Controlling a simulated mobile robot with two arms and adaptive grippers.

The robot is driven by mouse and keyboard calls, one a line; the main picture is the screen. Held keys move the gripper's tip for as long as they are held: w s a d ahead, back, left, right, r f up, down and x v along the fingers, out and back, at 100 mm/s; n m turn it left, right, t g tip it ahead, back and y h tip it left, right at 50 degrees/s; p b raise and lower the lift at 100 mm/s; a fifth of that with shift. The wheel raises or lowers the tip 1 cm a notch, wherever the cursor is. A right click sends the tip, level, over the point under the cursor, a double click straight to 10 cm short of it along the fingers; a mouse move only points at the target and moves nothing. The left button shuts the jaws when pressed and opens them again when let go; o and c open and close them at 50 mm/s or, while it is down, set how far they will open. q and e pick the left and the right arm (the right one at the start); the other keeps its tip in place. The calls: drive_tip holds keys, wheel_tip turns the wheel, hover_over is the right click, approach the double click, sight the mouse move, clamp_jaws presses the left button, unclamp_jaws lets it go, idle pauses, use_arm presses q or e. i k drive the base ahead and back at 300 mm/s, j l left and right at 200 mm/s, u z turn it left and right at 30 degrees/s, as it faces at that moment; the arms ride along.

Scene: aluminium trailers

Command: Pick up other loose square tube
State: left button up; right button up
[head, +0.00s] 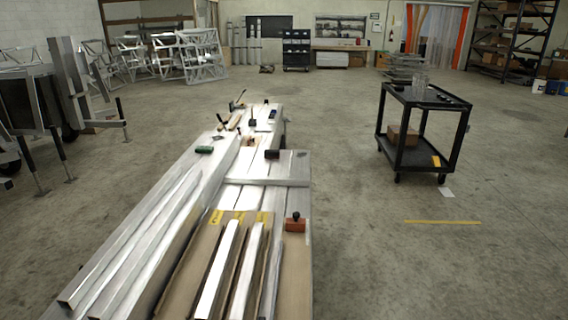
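Square tubes of bare aluminium lie on a long workbench in the lower middle of the head view. Two bright short tubes lie side by side on brown board at the near end: a left one (221,268) and a right one (248,270). A narrower, darker piece (271,275) lies just right of them. Longer square tubes (140,245) run along the bench's left side, their open ends facing me. I cannot tell which tube is the task's other loose one. Neither of my grippers is in view.
An orange-brown block tool (295,223) sits right of the short tubes. A crossbar (266,181) spans the bench behind them. Small tools lie farther back. A black cart (424,130) stands at right. Metal frames (180,52) stand back left.

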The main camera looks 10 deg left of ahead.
sight(262, 180)
drive_tip(key=l+z, duration=0.5)
drive_tip(key=z, duration=0.25)
drive_tip(key=i+l, duration=0.5)
drive_tip(key=l, duration=0.15)
drive_tip(key=i+l, duration=0.55)
drive_tip(key=i+j+u, duration=0.1)
drive_tip(key=i+u, duration=0.2)
drive_tip(key=i, duration=0.3)
drive_tip(key=i+u, duration=0.3)
drive_tip(key=i, duration=0.25)
drive_tip(key=i+l+u, duration=0.25)
drive_tip(key=i, duration=0.3)
